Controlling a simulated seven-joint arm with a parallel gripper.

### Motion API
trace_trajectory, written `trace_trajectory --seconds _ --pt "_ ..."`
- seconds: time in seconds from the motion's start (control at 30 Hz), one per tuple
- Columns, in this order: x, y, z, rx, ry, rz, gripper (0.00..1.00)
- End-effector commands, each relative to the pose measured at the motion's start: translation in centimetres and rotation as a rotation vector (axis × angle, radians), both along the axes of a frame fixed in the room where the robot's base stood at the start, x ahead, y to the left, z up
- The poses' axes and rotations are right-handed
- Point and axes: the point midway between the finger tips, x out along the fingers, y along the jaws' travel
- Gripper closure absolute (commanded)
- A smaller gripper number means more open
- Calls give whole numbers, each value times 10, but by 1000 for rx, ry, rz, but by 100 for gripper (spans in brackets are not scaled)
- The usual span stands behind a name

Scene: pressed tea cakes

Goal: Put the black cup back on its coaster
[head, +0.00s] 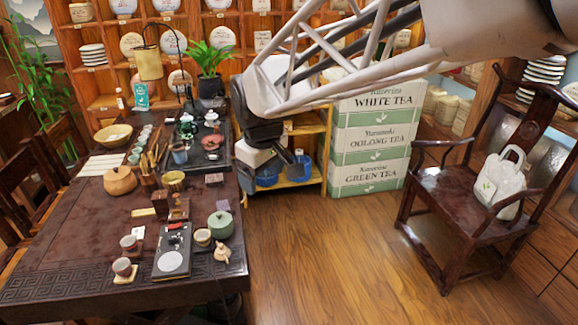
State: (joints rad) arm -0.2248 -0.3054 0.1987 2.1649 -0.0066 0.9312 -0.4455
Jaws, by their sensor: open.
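I cannot make out a clearly black cup. Two small dark-grey cups with reddish insides, a far one (128,242) and a near one (122,265), stand upright on pale coasters at the table's front left. The near cup's coaster (131,277) shows around its base. A bare yellowish coaster-like piece (143,212) lies farther back, and a small dark square (214,178) lies near the right edge; I cannot tell which coaster is meant. My gripper (276,172) is open, beyond the table's right edge, apart from all cups. No object shows between its fingers.
The dark table (80,230) holds a black slab (172,262), a green lidded pot (220,224), a small figurine (222,251), a clay pot (119,180) and a black tea tray (211,158). Boxes and a chair (465,195) stand right. Open floor lies between.

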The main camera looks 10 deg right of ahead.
Motion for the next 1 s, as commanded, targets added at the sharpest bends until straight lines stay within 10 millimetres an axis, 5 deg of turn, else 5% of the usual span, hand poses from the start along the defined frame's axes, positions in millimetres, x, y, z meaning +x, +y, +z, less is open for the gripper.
trace_trajectory --seconds 0.3,0.6,0.8,1.0 --pt "-85 -62 3 36 -30 -286 23" --pt "-163 -102 -10 73 -59 -543 23" --pt "-195 -114 -20 89 -70 -651 23" --pt "-204 -117 -24 94 -73 -687 23"
